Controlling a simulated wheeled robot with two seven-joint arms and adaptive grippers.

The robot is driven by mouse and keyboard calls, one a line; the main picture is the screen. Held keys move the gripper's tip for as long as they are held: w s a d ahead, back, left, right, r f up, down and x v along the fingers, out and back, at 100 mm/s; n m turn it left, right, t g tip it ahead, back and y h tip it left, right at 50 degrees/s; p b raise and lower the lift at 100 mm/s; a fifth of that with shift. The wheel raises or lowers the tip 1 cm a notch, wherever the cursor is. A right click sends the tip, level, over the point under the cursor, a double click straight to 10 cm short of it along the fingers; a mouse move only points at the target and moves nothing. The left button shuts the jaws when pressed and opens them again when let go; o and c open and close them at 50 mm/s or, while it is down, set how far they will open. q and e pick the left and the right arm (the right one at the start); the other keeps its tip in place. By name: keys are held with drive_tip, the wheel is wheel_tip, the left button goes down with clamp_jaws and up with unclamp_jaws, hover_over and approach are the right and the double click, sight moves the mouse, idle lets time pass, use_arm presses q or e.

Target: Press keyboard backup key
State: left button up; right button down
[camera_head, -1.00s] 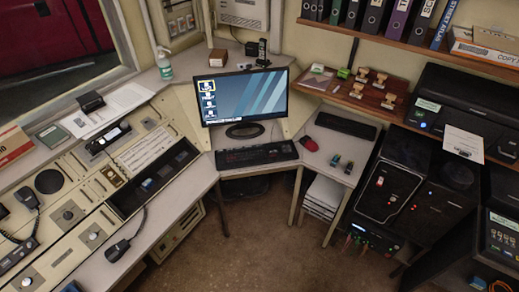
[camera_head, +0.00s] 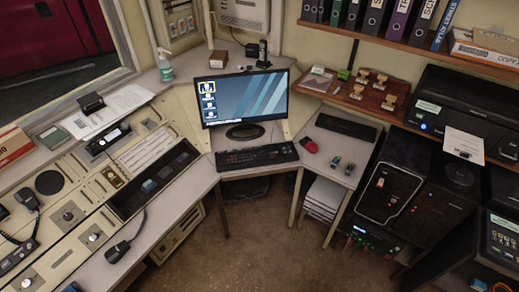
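A black keyboard (camera_head: 256,157) lies on the corner desk, just in front of the monitor (camera_head: 243,97). Some of its keys look reddish, but single keys and their labels are too small to read. The monitor is lit with a blue desktop and a column of icons at its left side. Neither of my grippers can be made out in the head view, and nothing covers the keyboard.
A red mouse (camera_head: 310,145) and two small items lie right of the keyboard. A radio console (camera_head: 100,190) with a hand microphone (camera_head: 118,251) fills the left. A dark machine (camera_head: 388,192) stands right. Open floor (camera_head: 262,235) lies in front of the desk.

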use_arm(q)
drive_tip(key=shift+c, duration=0.4)
clamp_jaws()
idle(1.4)
